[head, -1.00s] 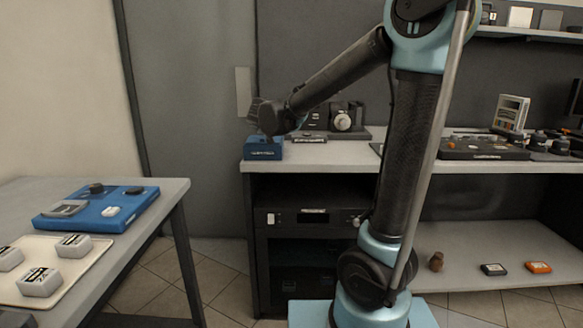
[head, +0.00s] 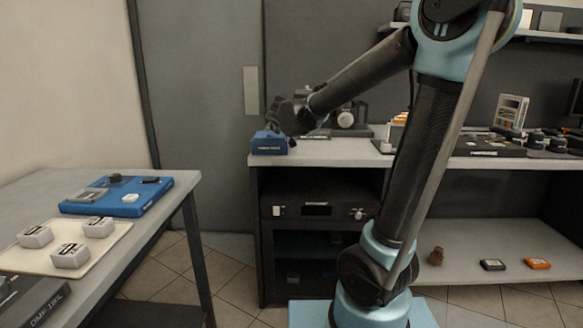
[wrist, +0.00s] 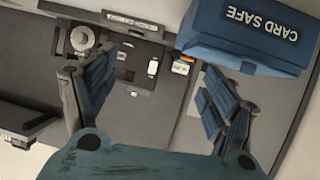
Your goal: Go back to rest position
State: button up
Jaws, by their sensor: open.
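My gripper (wrist: 155,95) is open and empty in the wrist view, its two dark blue-padded fingers spread wide. In the head view my gripper (head: 278,112) is at the end of my arm, by the left end of the back counter, just above a blue box. That blue box (head: 268,143) sits at the counter's left corner. In the wrist view the blue box (wrist: 245,38) is labelled CARD SAFE and lies ahead of the right finger. I cannot tell whether the gripper touches it.
The back counter (head: 330,152) carries dark devices and an orange-marked item. A side table (head: 160,215) at left holds a blue tray (head: 140,205) and a cream tray (head: 108,242) with several grey blocks. Tiled floor (head: 225,275) is free between them. A lower shelf (head: 470,245) holds small items.

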jog(key=s+d+f+g+h, duration=0.1)
jog(key=s+d+f+g, duration=0.3)
jog(key=s+d, duration=0.45)
jog(key=s+d+f+g+h, duration=0.1)
jog(key=s+d+f, duration=0.55)
jog(key=d, duration=0.25)
jog(key=s+f+g+y, duration=0.1)
jog(key=s+f, duration=0.3)
jog(key=s, duration=0.4)
jog(key=s+d+f+g+y, duration=0.1)
jog(key=s+f+g, duration=0.2)
jog(key=s+f, duration=0.2)
jog(key=s+f+n+g+y, duration=0.1)
jog(key=s+f, duration=0.3)
jog(key=s, duration=0.6)
jog(key=shift+s+d+f+g+y, duration=0.15)
jog(key=shift+s+d+g+y, duration=0.15)
jog(key=shift+s+g+y, duration=0.15)
jog(key=shift+w, duration=0.1)
jog(key=shift+w+f, duration=0.2)
jog(key=shift+w, duration=0.25)
